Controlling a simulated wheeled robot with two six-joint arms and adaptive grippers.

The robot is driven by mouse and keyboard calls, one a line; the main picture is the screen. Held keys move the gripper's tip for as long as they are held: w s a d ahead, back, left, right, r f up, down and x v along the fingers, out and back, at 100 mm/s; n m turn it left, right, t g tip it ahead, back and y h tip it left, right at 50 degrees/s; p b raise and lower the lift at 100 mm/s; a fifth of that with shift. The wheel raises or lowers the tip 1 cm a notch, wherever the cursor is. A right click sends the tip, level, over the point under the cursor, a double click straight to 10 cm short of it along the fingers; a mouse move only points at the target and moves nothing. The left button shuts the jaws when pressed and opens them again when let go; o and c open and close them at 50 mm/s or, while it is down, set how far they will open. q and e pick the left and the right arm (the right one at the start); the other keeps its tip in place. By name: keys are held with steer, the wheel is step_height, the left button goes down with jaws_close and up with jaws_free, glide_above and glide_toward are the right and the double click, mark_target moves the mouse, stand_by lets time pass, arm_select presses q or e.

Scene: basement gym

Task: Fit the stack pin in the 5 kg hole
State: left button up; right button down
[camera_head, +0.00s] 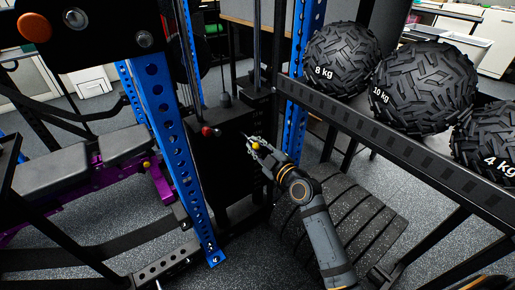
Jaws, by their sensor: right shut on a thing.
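My right gripper (256,146) reaches in from the lower right and is shut on a small yellow-headed piece, which looks like the stack pin (255,146). The gripper's fingers hide most of it. The dark weight stack (222,165) stands just left of the gripper, behind a blue perforated upright. The 5 kg hole and its label are too dark and small to make out. I cannot tell whether the pin touches the stack. My left gripper is not in view.
A red knob (207,131) sits near the stack's upper left. The blue upright (168,130) stands at left, near a grey bench (50,168) with purple frame. At right, a rack rail (390,140) carries heavy black balls (425,85). A ribbed black block (345,225) lies below my right arm.

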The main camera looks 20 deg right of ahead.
mark_target(250, 141)
steer(key=shift+w+a, duration=0.15)
steer(key=shift+w, duration=0.2)
steer(key=shift+b+x, duration=0.6)
steer(key=shift+x, duration=0.5)
steer(key=shift+w+a, duration=0.15)
steer(key=shift+w, duration=0.25)
steer(key=shift+w+a+b, duration=0.2)
steer(key=shift+w+b, duration=0.15)
steer(key=shift+w, duration=0.15)
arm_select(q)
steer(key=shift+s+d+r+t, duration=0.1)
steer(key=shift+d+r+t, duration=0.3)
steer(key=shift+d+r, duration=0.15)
arm_select(e)
steer(key=shift+w+a, duration=0.1)
steer(key=shift+w, duration=0.1)
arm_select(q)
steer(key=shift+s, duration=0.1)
